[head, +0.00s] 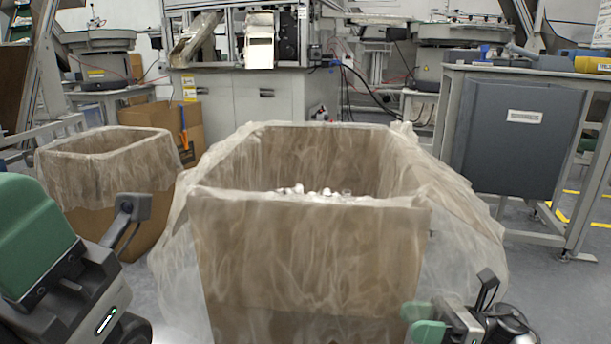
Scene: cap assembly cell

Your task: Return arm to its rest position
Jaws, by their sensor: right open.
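My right gripper (421,321) is at the bottom right, low in front of the large lined carton's right side. Its two green fingers are apart, with nothing seen between them. My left gripper (38,238) is large and close at the left edge. One green part of it shows, but its fingertips are not clear, so I cannot tell if it is open. The large carton (310,255) stands in the middle, lined with clear plastic draped over its rim. Small white pieces (315,192) show inside it, partly hidden by the front wall.
A smaller lined carton (105,175) stands at the left, with another cardboard box (170,125) behind it. A bench with a dark panel (520,137) is at the right. Machines and a grey cabinet (240,102) fill the back. Grey floor shows at the right.

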